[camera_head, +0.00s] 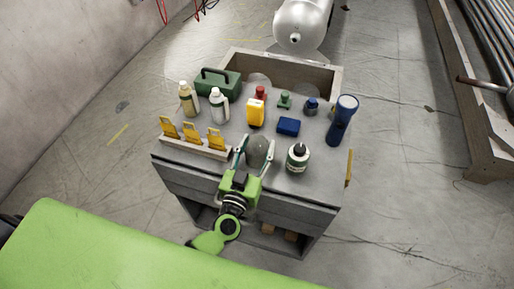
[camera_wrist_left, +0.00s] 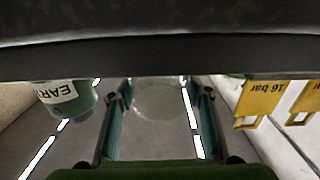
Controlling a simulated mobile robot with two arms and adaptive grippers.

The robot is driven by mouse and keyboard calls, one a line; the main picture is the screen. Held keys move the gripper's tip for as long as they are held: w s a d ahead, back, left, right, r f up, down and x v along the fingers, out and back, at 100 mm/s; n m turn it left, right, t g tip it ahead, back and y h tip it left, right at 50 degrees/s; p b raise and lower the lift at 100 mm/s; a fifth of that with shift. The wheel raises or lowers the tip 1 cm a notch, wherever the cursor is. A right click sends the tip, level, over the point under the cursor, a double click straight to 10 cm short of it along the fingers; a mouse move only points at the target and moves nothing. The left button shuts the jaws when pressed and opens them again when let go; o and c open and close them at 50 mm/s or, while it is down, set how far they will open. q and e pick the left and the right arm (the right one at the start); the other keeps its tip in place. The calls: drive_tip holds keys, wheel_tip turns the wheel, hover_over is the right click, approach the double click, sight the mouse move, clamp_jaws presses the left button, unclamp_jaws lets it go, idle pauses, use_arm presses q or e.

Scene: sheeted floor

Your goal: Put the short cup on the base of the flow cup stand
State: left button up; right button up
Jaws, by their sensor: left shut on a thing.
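My left gripper (camera_head: 255,153) is at the front middle of the grey workbench, with one finger on each side of a rounded grey, see-through cup (camera_head: 259,152). It is shut on this cup, which I take to be the short cup. In the left wrist view, which looks upside down, the pale clear cup (camera_wrist_left: 158,100) shows between the two green-sided fingers (camera_wrist_left: 160,110). I cannot make out whether it touches the bench top. I cannot clearly pick out the flow cup stand. My right gripper is not in view.
A rack of yellow tags (camera_head: 192,144) is to the left.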

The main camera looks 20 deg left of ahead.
use_arm(q)
drive_tip(key=o, duration=1.2)
drive_tip(key=shift+f, duration=0.1)
